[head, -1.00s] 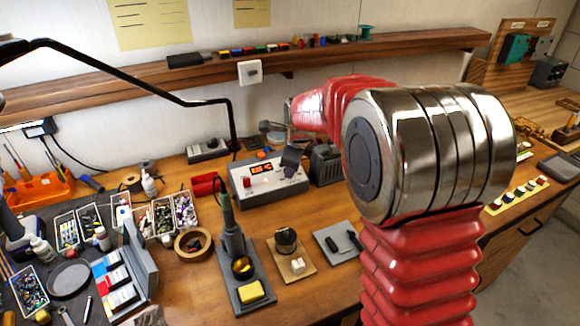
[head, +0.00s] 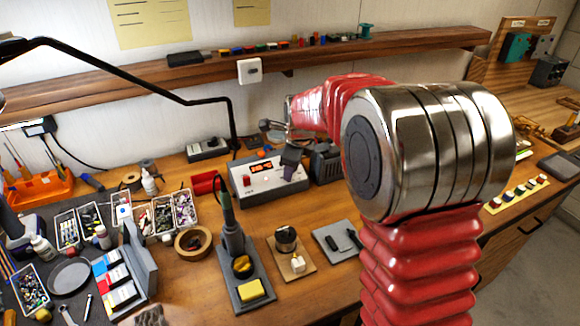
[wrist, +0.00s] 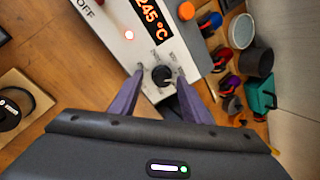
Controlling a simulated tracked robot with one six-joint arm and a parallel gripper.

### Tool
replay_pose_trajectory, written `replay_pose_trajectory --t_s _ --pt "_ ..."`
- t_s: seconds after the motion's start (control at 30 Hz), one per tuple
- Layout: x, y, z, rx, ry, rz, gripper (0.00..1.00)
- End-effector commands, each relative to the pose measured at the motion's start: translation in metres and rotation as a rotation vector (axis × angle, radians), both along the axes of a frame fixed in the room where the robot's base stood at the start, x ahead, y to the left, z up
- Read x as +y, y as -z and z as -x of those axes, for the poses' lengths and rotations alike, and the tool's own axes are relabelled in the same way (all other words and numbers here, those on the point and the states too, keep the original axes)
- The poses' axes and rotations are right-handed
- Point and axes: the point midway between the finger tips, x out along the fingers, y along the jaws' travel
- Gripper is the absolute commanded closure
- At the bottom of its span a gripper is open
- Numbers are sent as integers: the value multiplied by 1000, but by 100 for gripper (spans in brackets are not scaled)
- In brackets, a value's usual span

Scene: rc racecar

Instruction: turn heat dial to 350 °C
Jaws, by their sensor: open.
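The heat dial (wrist: 161,75) is a small black knob with a light mark on the front of a white control station (head: 268,183). In the wrist view the red display (wrist: 150,20) beside it reads 245 °C. My gripper (wrist: 159,77) is open, its two dark purple fingers reaching down on either side of the dial. I cannot tell whether the fingertips touch it. In the head view my gripper (head: 291,158) is at the right end of the station and hides the dial; the display (head: 261,168) is lit but small.
A soldering iron stand (head: 238,265) is in front of the station. A red box (head: 206,183) is to its left and a dark device (head: 325,163) to its right. A shelf (head: 150,78) runs along the wall behind.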

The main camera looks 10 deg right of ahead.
Motion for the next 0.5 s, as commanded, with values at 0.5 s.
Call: replay_pose_trajectory --t_s 0.5 --pt "0 -50 22 -6 0 0 57"
